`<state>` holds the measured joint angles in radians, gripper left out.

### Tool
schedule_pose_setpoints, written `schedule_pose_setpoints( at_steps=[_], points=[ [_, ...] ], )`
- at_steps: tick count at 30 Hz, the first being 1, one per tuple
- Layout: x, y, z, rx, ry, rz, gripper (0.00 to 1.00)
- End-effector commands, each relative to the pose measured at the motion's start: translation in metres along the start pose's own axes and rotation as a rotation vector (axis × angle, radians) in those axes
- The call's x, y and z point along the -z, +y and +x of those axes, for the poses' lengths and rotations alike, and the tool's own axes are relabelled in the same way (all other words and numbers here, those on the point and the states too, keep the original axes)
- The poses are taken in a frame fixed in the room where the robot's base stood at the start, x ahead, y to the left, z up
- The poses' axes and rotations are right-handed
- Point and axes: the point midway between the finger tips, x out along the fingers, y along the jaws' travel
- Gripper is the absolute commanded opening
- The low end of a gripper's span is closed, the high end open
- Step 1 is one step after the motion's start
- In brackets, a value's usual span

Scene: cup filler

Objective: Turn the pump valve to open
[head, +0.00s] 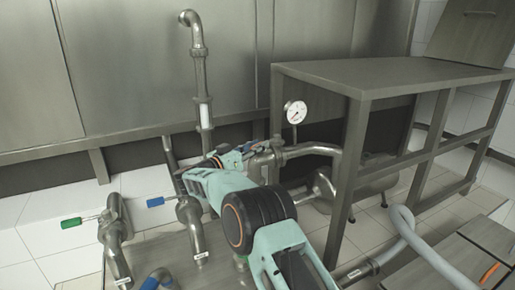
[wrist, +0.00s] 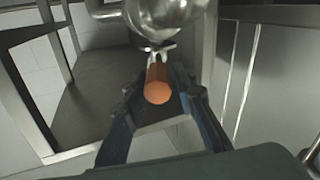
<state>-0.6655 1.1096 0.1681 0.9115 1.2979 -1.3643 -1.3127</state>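The pump valve's orange handle (wrist: 156,91) points toward the camera in the wrist view. It joins a shiny metal valve and pipe part (wrist: 160,14) at the top. My gripper (wrist: 160,76) has its dark fingers on both sides of the handle, close against it, and looks shut on it. In the head view my gripper (head: 238,153) reaches the pipework below the gauge. My arm hides the orange handle there.
A pressure gauge (head: 295,112) stands behind my gripper. A steel table (head: 385,73) is at the right. Green-handled (head: 72,222) and blue-handled (head: 155,201) valves are at the left. A grey hose (head: 412,232) and another orange handle (head: 489,272) are at the lower right.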

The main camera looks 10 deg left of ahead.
Motion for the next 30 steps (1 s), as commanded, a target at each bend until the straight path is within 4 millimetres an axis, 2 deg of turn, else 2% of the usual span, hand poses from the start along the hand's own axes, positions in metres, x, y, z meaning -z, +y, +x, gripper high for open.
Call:
schedule_pose_setpoints(
  at_steps=[3,11,14,17,27,30],
  points=[
    [-0.002,0.000,0.000,-0.001,-0.003,-0.002,0.37],
    [-0.004,0.000,-0.001,-0.001,-0.006,-0.003,0.37],
    [-0.004,-0.001,-0.009,0.000,-0.007,-0.004,0.37],
    [-0.004,-0.001,-0.024,0.001,-0.007,-0.004,0.37],
    [-0.003,-0.001,-0.095,0.001,-0.005,-0.003,0.37],
    [-0.003,-0.001,-0.108,0.000,-0.005,-0.002,0.37]
  ],
)
